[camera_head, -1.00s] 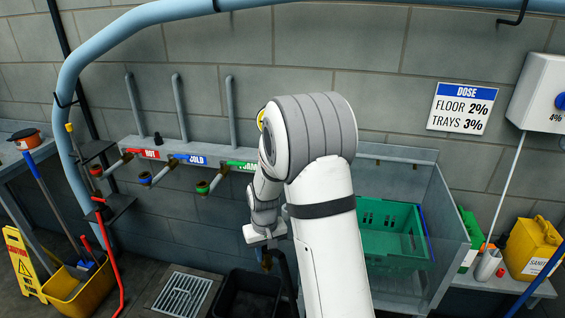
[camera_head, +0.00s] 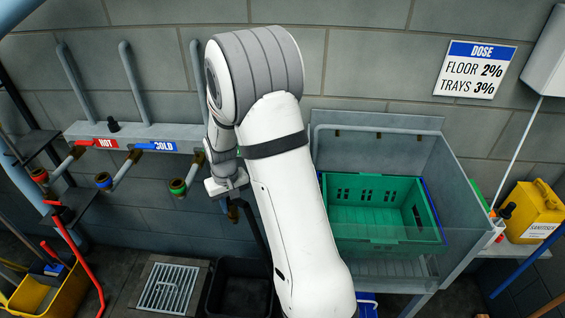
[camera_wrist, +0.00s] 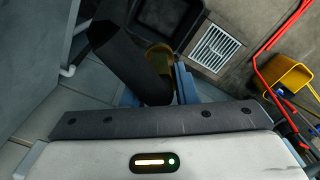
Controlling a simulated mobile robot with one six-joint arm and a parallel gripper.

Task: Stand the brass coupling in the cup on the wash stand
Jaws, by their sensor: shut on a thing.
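My gripper (camera_head: 228,190) is shut on the brass coupling (camera_head: 233,212), which hangs below the jaws, left of the basin, in the head view. A dark hose runs down from it behind my arm. In the wrist view the brass coupling (camera_wrist: 159,58) shows between the blue-grey fingers, partly hidden by a thick black hose (camera_wrist: 128,62). The wash stand appears to be the grey basin (camera_head: 455,190) on legs at right; a green crate (camera_head: 385,243) sits in it. I cannot make out the cup with certainty; my arm hides part of the stand.
Labelled pipe outlets project from the wall rail (camera_head: 140,130) at left. A floor drain (camera_head: 167,287) and a black tub (camera_head: 240,290) lie below. A yellow sanitiser can (camera_head: 535,212) stands right of the basin. A yellow mop bucket (camera_head: 40,292) is at lower left.

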